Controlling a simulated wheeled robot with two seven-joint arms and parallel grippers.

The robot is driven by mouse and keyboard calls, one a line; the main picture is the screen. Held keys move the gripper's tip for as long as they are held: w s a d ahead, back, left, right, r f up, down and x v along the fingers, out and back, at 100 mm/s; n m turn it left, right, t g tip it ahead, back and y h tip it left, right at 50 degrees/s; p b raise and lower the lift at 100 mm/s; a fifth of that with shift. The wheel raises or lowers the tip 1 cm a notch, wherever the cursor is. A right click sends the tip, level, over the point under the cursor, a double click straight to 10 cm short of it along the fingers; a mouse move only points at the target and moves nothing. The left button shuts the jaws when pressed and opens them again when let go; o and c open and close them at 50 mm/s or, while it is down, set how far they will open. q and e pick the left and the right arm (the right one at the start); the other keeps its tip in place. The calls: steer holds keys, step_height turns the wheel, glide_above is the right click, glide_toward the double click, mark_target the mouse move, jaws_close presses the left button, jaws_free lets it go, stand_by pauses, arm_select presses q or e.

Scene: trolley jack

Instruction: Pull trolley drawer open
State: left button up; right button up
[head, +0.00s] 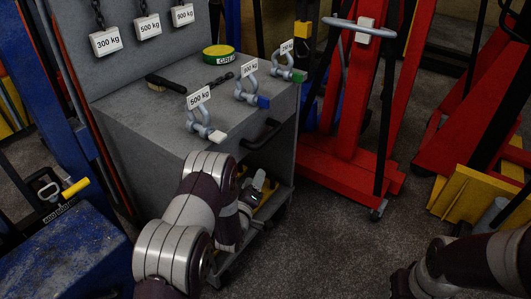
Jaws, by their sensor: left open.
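The grey trolley (130,130) stands at the left, its flat top seen from above. A black drawer handle (262,135) is on its right-hand front face, high up near the top edge. The drawer front (285,125) looks flush with the trolley body. My left gripper (260,184) is open below the handle and apart from it, in front of the trolley's lower part. My left arm hides much of the trolley's lower front and part of the gripper. My right arm shows at the bottom right; its gripper is outside the view.
On the trolley top are several tagged shackles (200,122), a black brush (166,84) and a green-yellow roll (219,54). A red jack frame (350,160) stands right of the trolley. A blue machine (70,255) is at left. Dark floor (320,235) in front is clear.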

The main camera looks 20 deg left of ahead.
mark_target(265, 140)
arm_select(q)
steer(key=w+r, duration=0.2)
steer(key=w, duration=0.2)
steer(key=w+r+t+b, duration=0.1)
steer(key=w+r, duration=0.1)
steer(key=w, duration=0.2)
steer(key=w+r+n+t, duration=0.1)
steer(key=w+r, duration=0.1)
steer(key=w, duration=0.2)
steer(key=shift+w+d+r+b, duration=0.15)
steer(key=shift+r+b, duration=0.1)
steer(key=shift+b, duration=0.1)
jaws_close()
